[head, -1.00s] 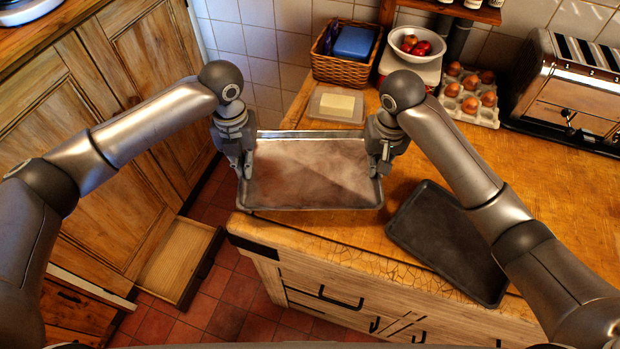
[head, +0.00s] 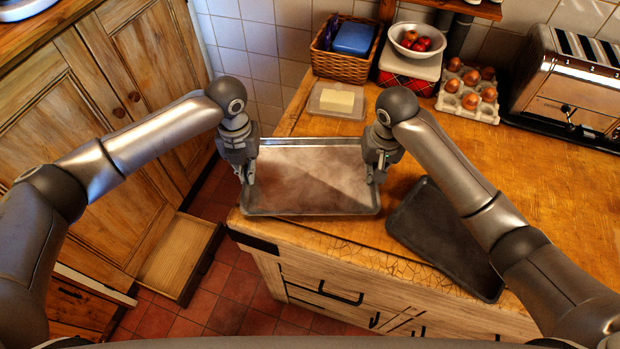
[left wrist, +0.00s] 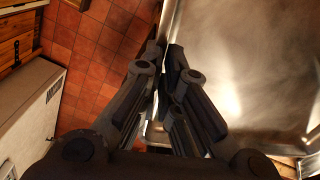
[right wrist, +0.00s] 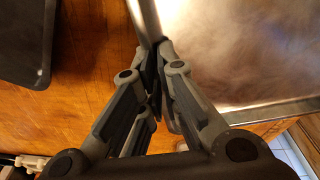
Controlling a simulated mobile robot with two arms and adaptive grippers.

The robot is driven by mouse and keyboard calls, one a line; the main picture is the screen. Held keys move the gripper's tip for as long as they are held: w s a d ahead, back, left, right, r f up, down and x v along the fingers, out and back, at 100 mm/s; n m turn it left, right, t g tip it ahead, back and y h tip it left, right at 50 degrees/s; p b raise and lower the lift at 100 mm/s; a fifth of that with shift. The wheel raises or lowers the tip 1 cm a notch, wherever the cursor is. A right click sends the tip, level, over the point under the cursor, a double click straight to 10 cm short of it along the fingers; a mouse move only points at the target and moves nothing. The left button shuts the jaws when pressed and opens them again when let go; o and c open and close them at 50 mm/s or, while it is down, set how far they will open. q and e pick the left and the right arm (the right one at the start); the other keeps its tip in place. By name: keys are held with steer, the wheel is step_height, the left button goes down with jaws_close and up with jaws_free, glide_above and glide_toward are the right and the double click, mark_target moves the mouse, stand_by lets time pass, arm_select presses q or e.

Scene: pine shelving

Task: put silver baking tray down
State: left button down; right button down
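The silver baking tray (head: 313,180) lies level at the counter's left front corner, resting on or just above the wood; I cannot tell which. My left gripper (head: 246,178) is shut on its left rim, and my right gripper (head: 376,178) on its right rim. In the left wrist view the tray (left wrist: 255,60) is right of the fingers (left wrist: 163,52), with floor to the left. In the right wrist view the tray (right wrist: 240,50) is right of the fingers (right wrist: 158,52). The tray looks empty; its underside is hidden.
A dark baking tray (head: 440,240) lies on the counter (head: 540,200) to the right, partly behind my right arm. Behind are a butter dish (head: 337,101), a basket (head: 340,66), a fruit bowl (head: 417,50), eggs (head: 470,90) and a toaster (head: 570,90). An open drawer (head: 180,258) is low left.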

arm_select(q)
steer(key=shift+f, duration=0.5)
arm_select(e)
steer(key=shift+f, duration=0.5)
arm_select(q)
steer(key=c, duration=1.6)
jaws_free()
steer(key=shift+c, duration=0.2)
arm_select(e)
steer(key=c, duration=1.6)
jaws_free()
steer(key=shift+s, duration=0.1)
steer(key=shift+c, duration=0.2)
arm_select(q)
steer(key=shift+r, duration=0.1)
arm_select(e)
steer(key=shift+r, duration=0.3)
arm_select(q)
step_height(320, 180, up, 12)
arm_select(e)
step_height(320, 180, up, 11)
steer(key=s, duration=0.1)
steer(key=shift+s+r, duration=0.15)
steer(key=shift+s, duration=0.05)
